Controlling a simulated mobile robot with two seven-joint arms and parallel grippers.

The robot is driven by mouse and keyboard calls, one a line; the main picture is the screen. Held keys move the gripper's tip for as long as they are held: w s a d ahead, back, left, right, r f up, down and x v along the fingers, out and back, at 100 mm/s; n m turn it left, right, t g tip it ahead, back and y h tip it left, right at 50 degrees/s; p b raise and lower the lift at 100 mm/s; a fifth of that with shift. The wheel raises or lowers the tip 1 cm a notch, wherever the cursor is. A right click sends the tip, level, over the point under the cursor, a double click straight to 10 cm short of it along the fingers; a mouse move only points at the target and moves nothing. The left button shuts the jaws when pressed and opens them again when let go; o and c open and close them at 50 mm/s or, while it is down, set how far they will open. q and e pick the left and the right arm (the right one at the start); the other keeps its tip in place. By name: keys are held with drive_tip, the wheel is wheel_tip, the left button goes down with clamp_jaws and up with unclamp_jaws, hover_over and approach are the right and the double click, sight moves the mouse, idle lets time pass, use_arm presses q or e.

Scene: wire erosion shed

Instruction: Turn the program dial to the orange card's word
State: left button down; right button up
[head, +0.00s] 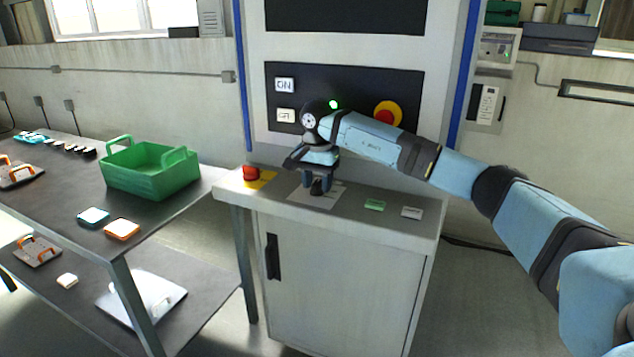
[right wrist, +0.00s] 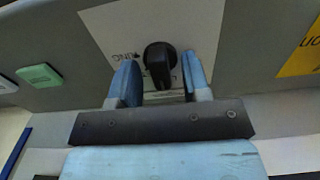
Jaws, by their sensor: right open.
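The program dial is a black knob (head: 317,188) on a pale plate (head: 333,199) on top of the grey cabinet. My right gripper (head: 317,183) points down over it, open, with one finger on each side. In the right wrist view the knob (right wrist: 160,62) stands between the two blue fingers (right wrist: 161,84), with gaps beside it. Printed letters on the plate (right wrist: 110,25) are partly hidden and I cannot read them surely. An orange-edged block with a pale top (head: 122,229), perhaps the orange card, lies on the left table; its word is not legible. My left gripper is not in view.
A red button (head: 250,173) on a yellow label stands left of the dial. A green tag (head: 375,205) and a pale tag (head: 411,212) lie right. A green crate (head: 150,182) and blue-edged block (head: 93,216) are on the left table (head: 60,195). The control panel (head: 350,85) rises behind.

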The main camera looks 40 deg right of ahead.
clamp_jaws()
